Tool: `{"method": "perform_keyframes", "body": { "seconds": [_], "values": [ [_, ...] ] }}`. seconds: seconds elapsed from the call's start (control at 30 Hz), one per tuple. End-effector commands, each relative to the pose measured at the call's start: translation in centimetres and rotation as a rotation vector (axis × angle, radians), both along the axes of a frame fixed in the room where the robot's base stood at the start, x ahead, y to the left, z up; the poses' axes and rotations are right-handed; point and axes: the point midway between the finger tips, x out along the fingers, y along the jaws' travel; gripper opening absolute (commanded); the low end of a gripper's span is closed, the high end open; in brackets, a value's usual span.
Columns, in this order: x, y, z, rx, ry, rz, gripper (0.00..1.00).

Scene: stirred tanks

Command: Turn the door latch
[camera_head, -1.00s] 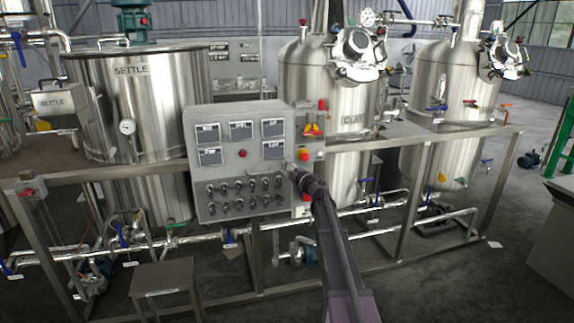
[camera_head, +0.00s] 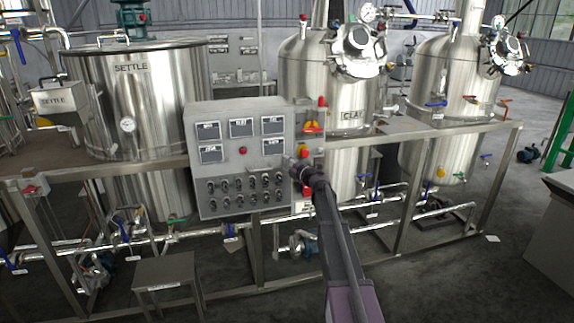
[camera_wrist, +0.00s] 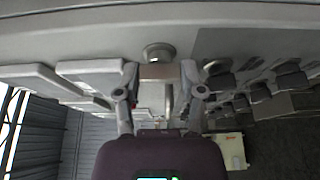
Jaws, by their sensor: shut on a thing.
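The door latch (camera_wrist: 158,54) is a round metal boss with a short grey handle on the face of a grey control panel (camera_head: 238,108). In the wrist view my gripper (camera_wrist: 158,76) has one finger on each side of the handle and is shut on it. In the head view my gripper (camera_head: 296,166) reaches the panel's right edge. The latch is hidden there behind my gripper, so its exact angle is hard to tell.
The panel carries several displays and rows of knobs (camera_head: 245,190). A red and yellow switch (camera_head: 314,127) sits just right of it. Steel tanks (camera_head: 150,105) stand behind a pipe frame. A small stool (camera_head: 165,272) stands in front.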

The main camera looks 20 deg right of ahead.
Motion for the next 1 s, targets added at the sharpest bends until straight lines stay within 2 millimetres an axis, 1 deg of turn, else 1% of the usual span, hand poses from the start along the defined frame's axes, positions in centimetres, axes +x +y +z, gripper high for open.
{"method": "perform_keyframes", "body": {
  "seconds": [0.03, 0.13, 0.17, 0.67, 0.87, 1.0],
  "values": [
    [0.0, -0.1, 0.0, 0.000, 0.000, -0.004, 0.54],
    [0.0, -0.1, 0.0, 0.000, 0.000, -0.003, 0.84],
    [0.0, -0.1, 0.0, 0.000, 0.000, -0.003, 0.86],
    [-0.3, -0.1, 0.0, 0.001, 0.000, -0.001, 0.86],
    [-1.7, -0.6, 0.0, 0.001, 0.000, -0.002, 0.86],
    [-3.5, -1.1, 0.0, 0.001, 0.000, -0.001, 0.86]
  ]
}}
